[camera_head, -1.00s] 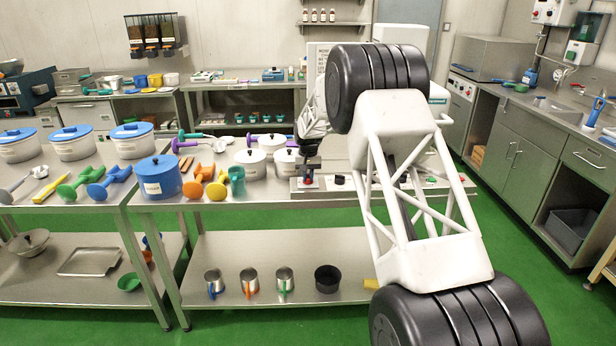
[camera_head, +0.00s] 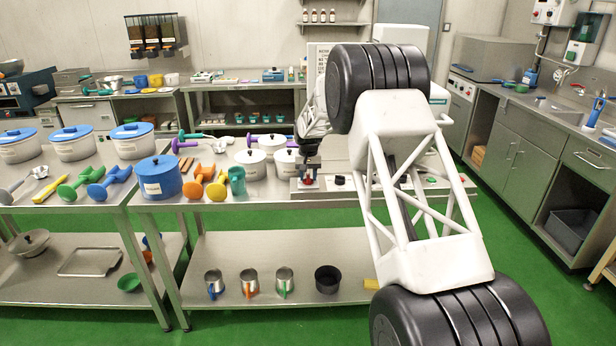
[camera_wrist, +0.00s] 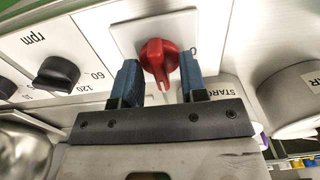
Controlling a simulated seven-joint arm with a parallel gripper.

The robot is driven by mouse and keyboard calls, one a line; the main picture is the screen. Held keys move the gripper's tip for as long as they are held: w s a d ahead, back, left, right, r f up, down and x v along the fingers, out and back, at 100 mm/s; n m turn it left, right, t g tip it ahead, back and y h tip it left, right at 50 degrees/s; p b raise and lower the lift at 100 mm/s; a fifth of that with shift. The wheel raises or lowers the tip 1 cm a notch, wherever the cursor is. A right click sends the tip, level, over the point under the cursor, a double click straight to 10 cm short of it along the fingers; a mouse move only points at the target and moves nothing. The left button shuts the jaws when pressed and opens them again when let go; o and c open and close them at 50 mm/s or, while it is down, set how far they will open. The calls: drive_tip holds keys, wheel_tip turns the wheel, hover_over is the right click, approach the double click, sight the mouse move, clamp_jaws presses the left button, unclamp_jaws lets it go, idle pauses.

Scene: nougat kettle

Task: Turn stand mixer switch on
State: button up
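The stand mixer switch is a red rotary knob (camera_wrist: 158,58) on a white square plate, with its pointer end toward my gripper and a "0" mark beside the plate's right side. It also shows as a small red spot in the head view (camera_head: 308,181), at the left end of the low panel on the table. My gripper (camera_wrist: 160,76) is open, with one blue finger on each side of the knob. The gaps are small, and I cannot tell whether either finger touches it. In the head view my gripper (camera_head: 310,168) is just above the knob.
A black rpm dial (camera_wrist: 57,74) sits left of the switch on the panel. White lidded pots (camera_head: 251,163) stand close left of my gripper, and a blue pot (camera_head: 159,182) is farther left.

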sight(308, 176)
drive_tip(key=shift+r, duration=3.85)
drive_tip(key=shift+s+d+r, duration=0.1)
drive_tip(key=shift+s+r, duration=0.15)
drive_tip(key=shift+r, duration=0.1)
drive_tip(key=s+d+r, duration=0.3)
drive_tip(key=s+r, duration=0.3)
drive_tip(key=s, duration=0.5)
drive_tip(key=s+d+r+t, duration=0.1)
drive_tip(key=s+d+r, duration=0.2)
drive_tip(key=s+r, duration=0.55)
drive_tip(key=s+d+r, duration=0.3)
drive_tip(key=s+r, duration=0.1)
drive_tip(key=s, duration=1)
drive_tip(key=s+d+f, duration=0.1)
drive_tip(key=s+f, duration=0.1)
drive_tip(key=s, duration=1)
drive_tip(key=s+d+f+t, duration=0.1)
drive_tip(key=s+f, duration=0.1)
drive_tip(key=s, duration=1)
drive_tip(key=s+d+f, duration=0.1)
drive_tip(key=s+f, duration=0.1)
drive_tip(key=s, duration=1.1)
drive_tip(key=shift+d+f+t, duration=0.25)
drive_tip(key=shift+d+t, duration=0.05)
drive_tip(key=shift+d, duration=0.05)
